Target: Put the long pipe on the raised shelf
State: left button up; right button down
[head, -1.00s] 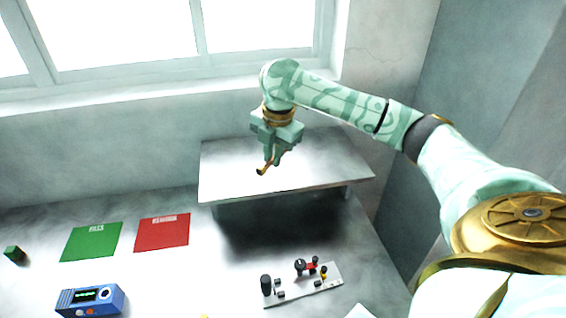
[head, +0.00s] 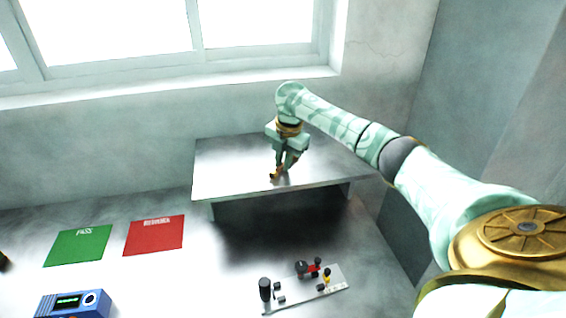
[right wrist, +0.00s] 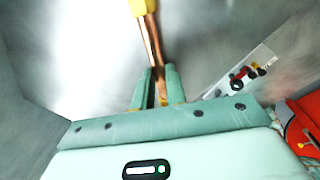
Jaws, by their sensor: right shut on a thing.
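The long pipe is copper-coloured with a yellow end; it shows best in the right wrist view (right wrist: 152,42), running out from between the fingers. In the head view only a short part of the pipe (head: 275,176) shows below the fingers. My right gripper (head: 284,172) is shut on the pipe, over the raised shelf (head: 228,178); it also shows in the right wrist view (right wrist: 160,92). The shelf is a pale flat board on supports at the back. The pipe's low end looks close to the shelf top; I cannot tell whether it touches. My left gripper is not in view.
A green PASS mat (head: 78,246) and a red mat (head: 154,235) lie left of the shelf. A blue meter (head: 74,304) stands front left. A plate with black, red and yellow fittings (head: 306,290) lies in front of the shelf. A window and wall close off the back.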

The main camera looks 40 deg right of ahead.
jog(key=c, duration=1.5)
grip_release()
jog(key=shift+f, duration=0.1)
notch_tip(320, 180, up, 12)
jog(key=s+p, duration=0.1)
jog(key=p, duration=0.3)
jog(key=shift+s+d, duration=0.15)
jog(key=shift+s, duration=0.2)
